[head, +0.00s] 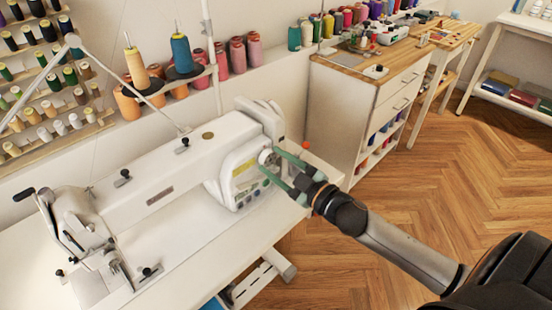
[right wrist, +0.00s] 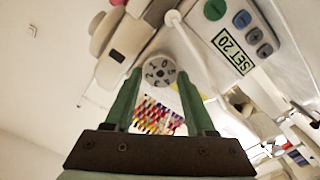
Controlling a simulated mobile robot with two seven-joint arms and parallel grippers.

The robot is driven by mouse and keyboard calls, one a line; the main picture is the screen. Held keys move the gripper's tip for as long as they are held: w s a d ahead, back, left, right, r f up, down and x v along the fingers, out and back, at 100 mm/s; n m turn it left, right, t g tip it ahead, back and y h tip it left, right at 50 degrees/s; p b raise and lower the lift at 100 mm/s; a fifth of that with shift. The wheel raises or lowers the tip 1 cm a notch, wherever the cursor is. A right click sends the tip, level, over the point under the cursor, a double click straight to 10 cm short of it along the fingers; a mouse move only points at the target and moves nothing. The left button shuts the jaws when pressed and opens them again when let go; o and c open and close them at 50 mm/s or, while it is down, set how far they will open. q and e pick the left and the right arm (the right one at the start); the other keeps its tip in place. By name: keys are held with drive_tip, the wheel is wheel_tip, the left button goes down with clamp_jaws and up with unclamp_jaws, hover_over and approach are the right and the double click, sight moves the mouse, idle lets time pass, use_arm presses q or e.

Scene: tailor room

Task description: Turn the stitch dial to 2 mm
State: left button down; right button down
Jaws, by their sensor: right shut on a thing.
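The white sewing machine (head: 165,170) stands on a white table. The stitch dial (head: 265,156) is a small round knob on the right end of the machine. In the right wrist view the grey dial (right wrist: 160,71) shows numbers on its face, tilted and too small to read surely. My right gripper (head: 268,161) has its green fingers on either side of the dial, shut on it. Its fingers also show in the right wrist view (right wrist: 160,80). My left gripper is not in view.
Thread cones (head: 180,55) stand behind the machine. A thread rack (head: 40,80) hangs on the left wall. A wooden-topped cabinet (head: 340,75) stands behind my right arm. The wooden floor (head: 440,170) at the right is clear.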

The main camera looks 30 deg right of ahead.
drive_tip(key=n+p, duration=0.1)
drive_tip(key=n, duration=0.2)
drive_tip(key=shift+n, duration=0.4)
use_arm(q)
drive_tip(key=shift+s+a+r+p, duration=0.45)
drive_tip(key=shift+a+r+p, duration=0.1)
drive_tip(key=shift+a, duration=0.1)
use_arm(e)
drive_tip(key=shift+a+f+n, duration=0.1)
drive_tip(key=shift+n, duration=2.2)
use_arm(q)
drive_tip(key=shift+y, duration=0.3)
use_arm(e)
drive_tip(key=c, duration=0.6)
unclamp_jaws()
drive_tip(key=o, duration=0.4)
drive_tip(key=shift+c, duration=0.2)
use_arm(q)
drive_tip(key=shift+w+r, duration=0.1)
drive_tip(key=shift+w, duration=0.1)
use_arm(e)
drive_tip(key=shift+f, duration=0.1)
